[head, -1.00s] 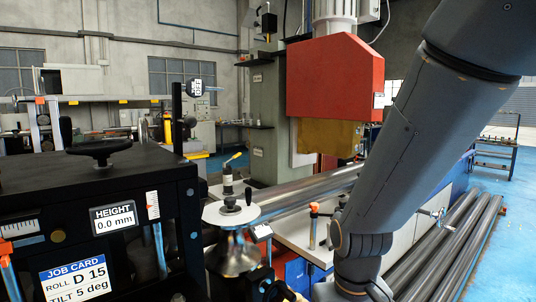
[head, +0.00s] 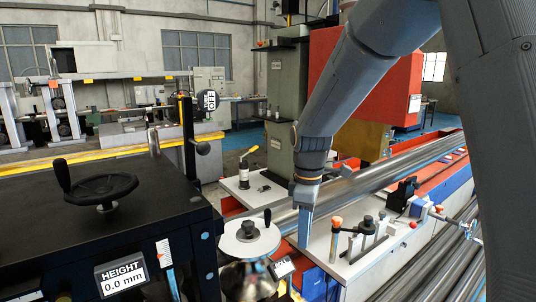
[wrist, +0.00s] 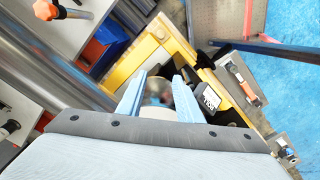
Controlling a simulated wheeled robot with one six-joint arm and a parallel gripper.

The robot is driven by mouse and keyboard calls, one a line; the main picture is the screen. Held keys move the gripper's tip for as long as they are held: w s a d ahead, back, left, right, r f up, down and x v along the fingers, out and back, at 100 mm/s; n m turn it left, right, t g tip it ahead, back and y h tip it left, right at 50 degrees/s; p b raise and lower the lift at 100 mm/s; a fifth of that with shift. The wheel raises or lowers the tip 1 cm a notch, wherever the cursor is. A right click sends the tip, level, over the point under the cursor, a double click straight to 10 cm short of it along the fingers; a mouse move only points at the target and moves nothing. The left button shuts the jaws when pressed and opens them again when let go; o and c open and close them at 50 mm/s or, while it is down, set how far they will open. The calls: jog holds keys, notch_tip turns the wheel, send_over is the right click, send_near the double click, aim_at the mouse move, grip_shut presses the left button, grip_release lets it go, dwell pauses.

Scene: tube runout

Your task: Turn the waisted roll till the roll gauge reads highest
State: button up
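The waisted roll (head: 248,282) is shiny metal and stands at the lower middle of the head view. It has a pale disc (head: 236,250) on top with a dark knob (head: 249,230). A small white display (head: 283,267), possibly the roll gauge, sits just right of it; I cannot read it. My gripper (head: 305,240) points down, right of the disc and apart from it in the picture. In the wrist view the two light-blue fingers of my gripper (wrist: 156,90) are spread. A shiny round piece, probably the roll, shows between them; contact cannot be told.
A black machine (head: 110,240) with a handwheel (head: 100,187) and a height display (head: 123,275) reading 0.0 mm fills the left. Long metal tubes (head: 400,165) run behind my gripper. A clamp fixture (head: 365,238) stands on the white bench to the right.

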aim_at(267, 209)
jog(key=w+a+r+n+p, duration=0.2)
jog(key=a+r+n, duration=0.1)
jog(key=w+a+r+n+p, duration=0.2)
jog(key=w+a+r+n, duration=0.1)
jog(key=r+n, duration=0.1)
jog(key=w+a+r+n+p, duration=0.3)
jog(key=r, duration=0.1)
jog(key=shift+a+r+n, duration=0.15)
jog(key=shift+a+n, duration=0.1)
jog(key=shift+n, duration=0.05)
notch_tip(267, 209, down, 9)
jog(key=b, duration=0.5)
jog(key=shift+b, duration=0.35)
grip_shut()
